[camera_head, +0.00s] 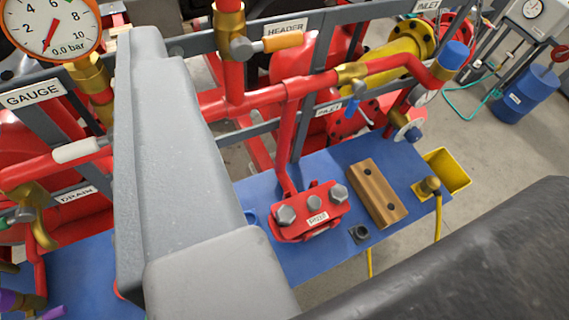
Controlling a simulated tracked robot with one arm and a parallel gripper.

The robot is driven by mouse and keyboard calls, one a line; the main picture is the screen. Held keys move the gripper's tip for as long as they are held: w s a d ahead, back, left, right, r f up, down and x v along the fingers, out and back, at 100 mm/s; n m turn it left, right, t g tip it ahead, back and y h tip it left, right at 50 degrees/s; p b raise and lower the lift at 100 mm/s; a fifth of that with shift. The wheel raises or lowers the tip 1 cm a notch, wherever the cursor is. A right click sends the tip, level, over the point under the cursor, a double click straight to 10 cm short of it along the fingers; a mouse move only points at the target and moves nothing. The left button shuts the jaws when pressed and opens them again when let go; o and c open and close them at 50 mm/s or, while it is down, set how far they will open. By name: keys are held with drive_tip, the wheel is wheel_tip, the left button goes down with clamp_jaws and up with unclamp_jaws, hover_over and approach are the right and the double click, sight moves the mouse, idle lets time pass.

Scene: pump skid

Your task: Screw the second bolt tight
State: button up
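A red clamp plate (300,232) with a small label sits at the foot of a red pipe, on the blue skid deck. A grey hex bolt head (285,215) shows at its left end and another hex bolt head (338,193) at its right end. I cannot tell from this view how tight either bolt is. A large grey part of my arm fills the left and lower foreground and hides some of the deck. My gripper's fingers do not show.
A wooden block (377,193) with two holes and a small black square piece (360,234) lie right of the plate. Red pipes and a gauge (50,25) reading near zero lie behind.

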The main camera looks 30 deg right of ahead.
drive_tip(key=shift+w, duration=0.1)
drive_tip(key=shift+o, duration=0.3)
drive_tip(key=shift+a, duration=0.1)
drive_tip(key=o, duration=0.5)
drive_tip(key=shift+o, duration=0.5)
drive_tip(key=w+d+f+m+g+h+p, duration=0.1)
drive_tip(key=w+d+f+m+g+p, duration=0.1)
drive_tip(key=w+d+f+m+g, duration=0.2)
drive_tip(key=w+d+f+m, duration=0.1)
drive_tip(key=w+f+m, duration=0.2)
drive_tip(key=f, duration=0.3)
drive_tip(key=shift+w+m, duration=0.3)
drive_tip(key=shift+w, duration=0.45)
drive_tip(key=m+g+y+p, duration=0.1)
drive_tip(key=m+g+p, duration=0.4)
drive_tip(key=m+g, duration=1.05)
hover_over(286, 213)
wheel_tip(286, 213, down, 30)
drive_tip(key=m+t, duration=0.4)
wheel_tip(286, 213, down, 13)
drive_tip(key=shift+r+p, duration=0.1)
drive_tip(key=shift+p, duration=0.8)
